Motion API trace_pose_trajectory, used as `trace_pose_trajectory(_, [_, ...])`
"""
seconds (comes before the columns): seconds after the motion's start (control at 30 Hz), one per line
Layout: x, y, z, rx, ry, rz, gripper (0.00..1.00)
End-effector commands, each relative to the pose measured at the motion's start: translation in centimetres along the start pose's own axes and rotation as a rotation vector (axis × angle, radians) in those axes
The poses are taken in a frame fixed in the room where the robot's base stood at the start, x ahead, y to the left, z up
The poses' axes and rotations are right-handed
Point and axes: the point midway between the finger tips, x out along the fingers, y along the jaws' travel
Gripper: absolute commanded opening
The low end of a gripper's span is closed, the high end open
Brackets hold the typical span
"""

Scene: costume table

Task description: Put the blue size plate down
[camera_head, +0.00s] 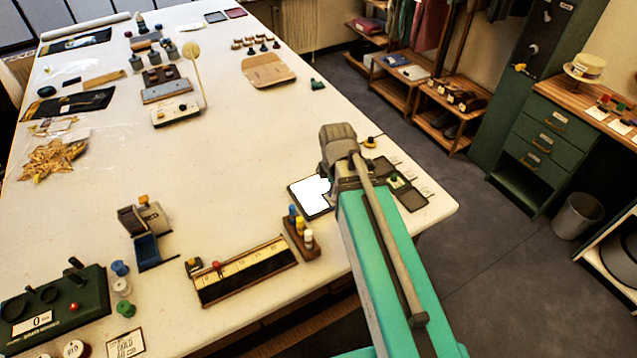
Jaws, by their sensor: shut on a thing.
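My gripper (344,180) is over the right part of the white table (235,165), near its right edge. My own wrist and forearm cover most of it. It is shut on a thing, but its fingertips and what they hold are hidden. I cannot make out the blue size plate there. A dark-framed board with a bright white face (310,197) lies just left of the gripper. Dark flat plates (409,198) lie just to its right, with small white cards beside them.
A wooden rack with coloured pegs (301,237) and a long scale box (243,270) stand in front and to the left. A small stand with a blue part (148,250) is further left. The table's middle is clear. A round paddle on a base (176,112) stands behind.

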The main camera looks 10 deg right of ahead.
Motion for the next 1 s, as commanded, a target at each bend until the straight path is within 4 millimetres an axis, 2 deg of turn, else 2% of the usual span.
trace_pose_trajectory(0.57, [0.1,0.1,-0.3,-0.008,0.000,0.000,0.04])
trace_pose_trajectory(0.77, [1.0,2.0,-0.5,-0.008,0.000,0.000,0.04])
trace_pose_trajectory(1.0, [2.9,6.0,-0.9,-0.009,0.000,0.000,0.04])
